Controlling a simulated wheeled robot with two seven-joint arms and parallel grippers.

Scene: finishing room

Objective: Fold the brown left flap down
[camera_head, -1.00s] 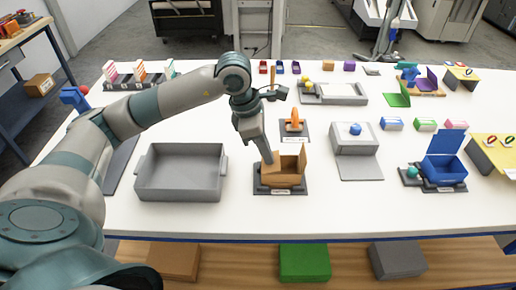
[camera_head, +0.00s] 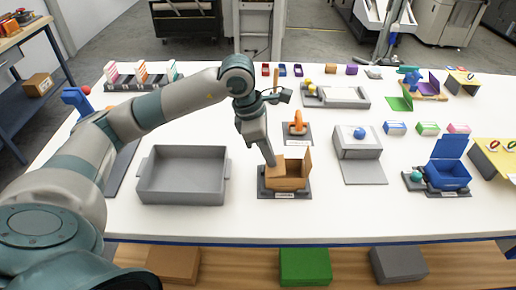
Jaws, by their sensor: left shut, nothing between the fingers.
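The small brown box (camera_head: 288,184) sits on a dark base plate (camera_head: 263,193) near the table's front edge. Its right flap (camera_head: 306,165) stands up. Its left flap (camera_head: 273,173) is by my fingertips and partly hidden, so its exact angle is hard to tell. My left gripper (camera_head: 271,162) comes down from above, shut and empty, with its tips at the upper left edge of the box. I cannot tell whether they touch the flap. My right gripper is not in view.
A grey open tray (camera_head: 183,202) stands left of the box. An orange object (camera_head: 296,128) on a dark plate is behind it. A grey box with a blue knob (camera_head: 359,132) and an open blue box (camera_head: 447,176) stand to the right. White table shows between them.

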